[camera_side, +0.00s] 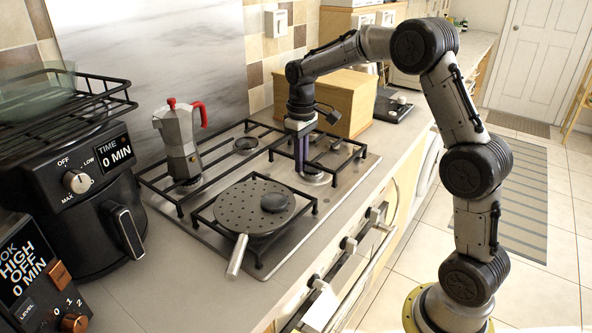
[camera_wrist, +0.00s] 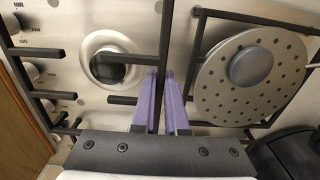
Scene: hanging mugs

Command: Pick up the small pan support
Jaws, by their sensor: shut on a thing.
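The small pan support (camera_side: 345,146) is a black metal frame around a burner (camera_side: 313,176) on the steel hob, toward the back right in the side view. In the wrist view its bars (camera_wrist: 132,58) cross near a round burner. My gripper (camera_side: 301,168) points straight down at it. In the wrist view the two purple fingers of my gripper (camera_wrist: 160,75) are shut on one black bar of the support, with a narrow gap between them. I cannot tell whether the support is clear of the hob.
A perforated round pan (camera_side: 248,208) sits on the front grate. A moka pot (camera_side: 180,140) stands at the left rear of the hob (camera_side: 205,237). A wooden box (camera_side: 335,95) is behind my gripper. A black air fryer (camera_side: 75,190) stands left.

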